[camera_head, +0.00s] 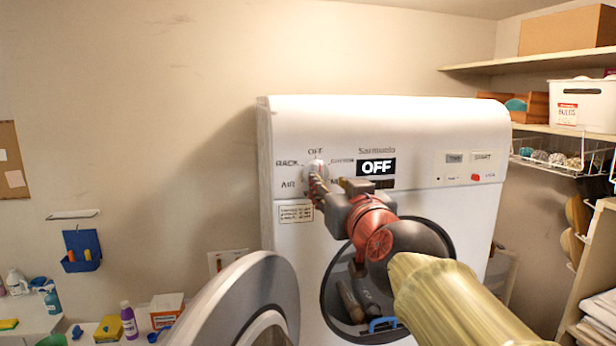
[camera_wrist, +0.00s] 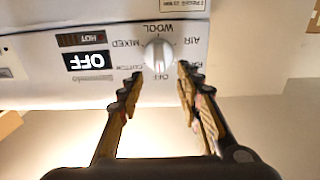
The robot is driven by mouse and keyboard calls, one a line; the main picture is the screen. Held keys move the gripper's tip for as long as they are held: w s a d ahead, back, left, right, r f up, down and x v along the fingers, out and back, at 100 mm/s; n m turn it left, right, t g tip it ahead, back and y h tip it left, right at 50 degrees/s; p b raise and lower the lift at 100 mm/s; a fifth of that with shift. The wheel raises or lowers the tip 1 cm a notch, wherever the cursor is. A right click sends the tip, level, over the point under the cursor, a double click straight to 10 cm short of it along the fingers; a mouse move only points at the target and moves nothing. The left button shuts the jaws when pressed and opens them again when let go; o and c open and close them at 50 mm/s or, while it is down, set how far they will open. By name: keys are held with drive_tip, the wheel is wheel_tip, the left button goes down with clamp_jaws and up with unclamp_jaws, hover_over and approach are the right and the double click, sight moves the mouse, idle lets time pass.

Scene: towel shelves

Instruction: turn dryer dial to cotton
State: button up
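The dryer dial (camera_wrist: 158,55) is a round white knob with a raised ridge on the dryer's front panel; the wrist view shows it upside down. The ridge lines up with the OFF label. COTTON, MIXED, WOOL, AIR and RACK labels ring it. The display (camera_head: 376,167) reads OFF. In the head view the dial (camera_head: 316,166) sits at the panel's upper left, partly covered by my gripper (camera_head: 318,188). My gripper (camera_wrist: 158,85) is open, its two fingertips on either side of the dial with gaps visible. Whether the fingertips reach the knob's depth I cannot tell.
The white dryer (camera_head: 410,120) has a round opening with things inside. Its open door (camera_head: 235,310) stands at the lower left, near my arm. Shelves with a white bin (camera_head: 582,103) stand at the right. Bottles and boxes sit at the lower left.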

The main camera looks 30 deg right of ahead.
sight(320, 175)
drive_tip(key=x, duration=0.7)
drive_tip(key=shift+w+d+f, duration=0.1)
drive_tip(key=shift+w+d, duration=0.05)
drive_tip(key=shift+w, duration=0.2)
drive_tip(key=shift+s, duration=0.1)
clamp_jaws()
